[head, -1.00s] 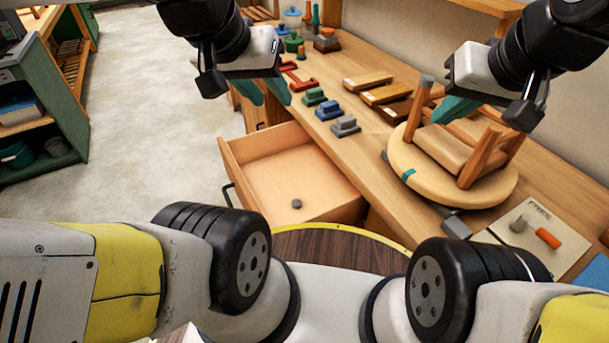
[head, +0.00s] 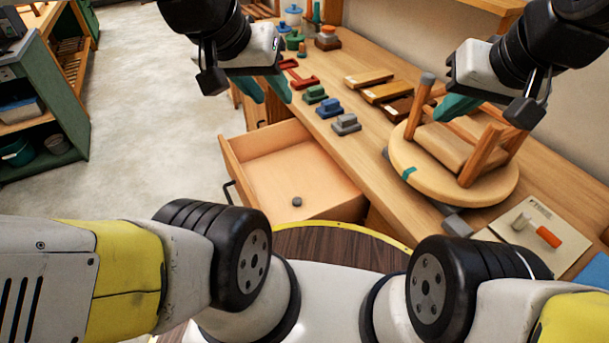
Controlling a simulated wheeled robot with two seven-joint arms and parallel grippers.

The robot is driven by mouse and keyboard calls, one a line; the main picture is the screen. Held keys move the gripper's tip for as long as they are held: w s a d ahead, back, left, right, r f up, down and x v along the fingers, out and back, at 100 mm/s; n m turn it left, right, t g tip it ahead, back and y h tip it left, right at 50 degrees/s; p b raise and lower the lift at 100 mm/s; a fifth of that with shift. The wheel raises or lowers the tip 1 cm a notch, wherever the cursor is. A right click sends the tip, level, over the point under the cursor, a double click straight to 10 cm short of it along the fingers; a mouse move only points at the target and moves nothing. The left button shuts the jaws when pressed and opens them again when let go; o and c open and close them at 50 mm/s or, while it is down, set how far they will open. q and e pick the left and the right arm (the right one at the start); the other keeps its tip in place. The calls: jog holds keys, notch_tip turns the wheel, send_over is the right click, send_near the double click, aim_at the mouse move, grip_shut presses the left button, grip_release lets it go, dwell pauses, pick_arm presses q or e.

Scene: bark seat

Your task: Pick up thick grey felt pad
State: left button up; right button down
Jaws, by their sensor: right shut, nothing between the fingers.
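A small dark grey disc (head: 297,201), which looks like the felt pad, lies on the floor of the open drawer (head: 265,166), towards its near end. Its thickness is hard to judge at this size. My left gripper (head: 265,90) is open and empty, above and beyond the drawer's far side. My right gripper (head: 456,107) is shut and empty, over the upturned stool (head: 405,160) on the bench. Its fingertips are partly hidden among the stool legs. One stool leg has a grey tip (head: 427,78).
The workbench (head: 350,75) holds green, blue and grey stepped blocks (head: 346,124), wooden strips (head: 386,92) and a red bracket (head: 300,77). A sheet (head: 540,226) with an orange-handled item (head: 548,237) lies at the right. Clear floor is left of the drawer.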

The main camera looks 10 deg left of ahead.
jog(key=c, duration=1.7)
grip_release()
jog(key=shift+w, duration=0.15)
jog(key=o, duration=0.7)
jog(key=w, duration=0.1)
jog(key=n, duration=0.1)
jog(key=w+f+n, duration=0.1)
jog(key=shift+w+a+f+g, duration=0.1)
jog(key=shift+w+a+g, duration=0.15)
jog(key=shift+w+g, duration=0.05)
jog(key=w+a+f+n+g+h, duration=0.1)
jog(key=w+a+f+n+h, duration=0.15)
jog(key=w+f+n, duration=0.35)
jog(key=n+g, duration=0.3)
jog(key=n, duration=2.3)
send_over(297, 200)
jog(key=s, duration=0.2)
jog(key=f, duration=2.2)
jog(key=a+f, duration=0.1)
jog(key=f, duration=1)
jog(key=shift+f, duration=0.1)
jog(key=shift+w+d+f, duration=0.15)
jog(key=shift+w+f, duration=0.15)
jog(key=shift+f, duration=0.8)
jog(key=shift+w+d+f, duration=0.15)
jog(key=shift+w+f, duration=0.15)
jog(key=shift+f, duration=0.8)
jog(key=shift+w+d+f, duration=0.15)
jog(key=shift+w+f, duration=0.15)
jog(key=shift+f, duration=0.8)
